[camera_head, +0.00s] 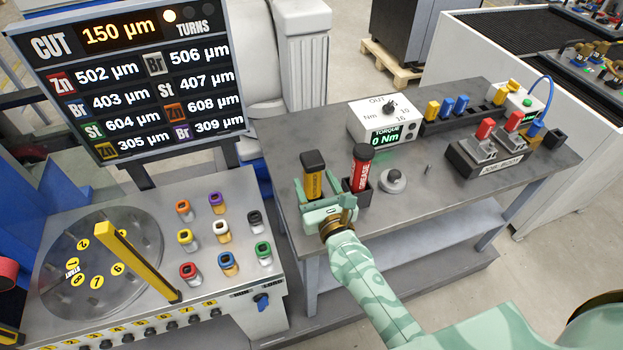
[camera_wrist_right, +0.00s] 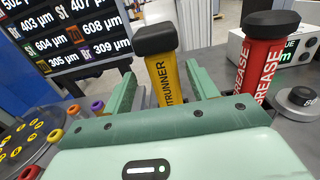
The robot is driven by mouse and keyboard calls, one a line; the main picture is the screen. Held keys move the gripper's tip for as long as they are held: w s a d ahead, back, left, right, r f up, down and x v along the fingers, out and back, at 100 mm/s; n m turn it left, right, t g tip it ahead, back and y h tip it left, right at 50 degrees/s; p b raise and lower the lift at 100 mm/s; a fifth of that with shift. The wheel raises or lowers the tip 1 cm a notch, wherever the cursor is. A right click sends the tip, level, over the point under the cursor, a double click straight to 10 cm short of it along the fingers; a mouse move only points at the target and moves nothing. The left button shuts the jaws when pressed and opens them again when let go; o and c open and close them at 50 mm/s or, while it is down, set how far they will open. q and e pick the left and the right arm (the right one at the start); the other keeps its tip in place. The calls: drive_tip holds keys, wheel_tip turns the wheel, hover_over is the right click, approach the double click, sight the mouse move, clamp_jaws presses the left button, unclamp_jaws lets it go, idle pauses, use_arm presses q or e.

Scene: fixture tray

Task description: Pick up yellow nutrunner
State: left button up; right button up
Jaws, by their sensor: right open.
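The yellow nutrunner (camera_head: 314,182) stands upright near the left end of the grey bench, its black top uppermost. It also shows in the right wrist view (camera_wrist_right: 170,82), with part of its lettering visible. My right gripper (camera_head: 328,203) is at the nutrunner's near side. In the wrist view its two green fingers (camera_wrist_right: 165,90) are apart, one on each side of the yellow body, with a gap visible on the left. The lower end of the nutrunner is hidden behind the gripper. My left gripper is not in view.
A red grease tube (camera_head: 361,168) stands in a dark holder just right of the nutrunner. A clamp fixture (camera_head: 487,155) sits farther right. The bench's front middle is clear.

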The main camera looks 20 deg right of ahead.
drive_tip(key=w, duration=0.5)
drive_tip(key=shift+w+d, duration=0.1)
drive_tip(key=shift+w, duration=0.15)
drive_tip(key=shift+c, duration=0.4)
drive_tip(key=c, duration=1)
drive_tip(key=shift+c, duration=0.4)
drive_tip(key=shift+r, duration=0.1)
